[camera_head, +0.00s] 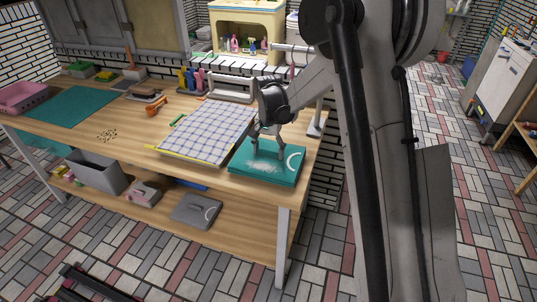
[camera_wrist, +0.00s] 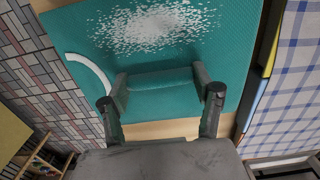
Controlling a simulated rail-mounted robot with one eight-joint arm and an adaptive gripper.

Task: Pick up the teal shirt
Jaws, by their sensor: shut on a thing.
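The teal shirt (camera_head: 245,172) lies folded flat at the right end of the wooden table, with a white speckled print and a white arc near one side. In the wrist view the shirt (camera_wrist: 225,45) fills the upper middle. My gripper (camera_head: 267,146) is down at the shirt's far edge. In the wrist view my gripper (camera_wrist: 163,88) is shut on the shirt, with a raised fold of teal cloth between its two fingers. The rest of the shirt still appears flat on the table.
A blue-and-white checked cloth (camera_head: 210,128) with a yellow edge lies just left of the shirt. Further left are an orange tool (camera_head: 155,108), a teal mat (camera_head: 72,105) and a pink basket (camera_head: 22,97). A grey bin (camera_head: 98,175) and folded grey item (camera_head: 195,211) are on the lower shelf.

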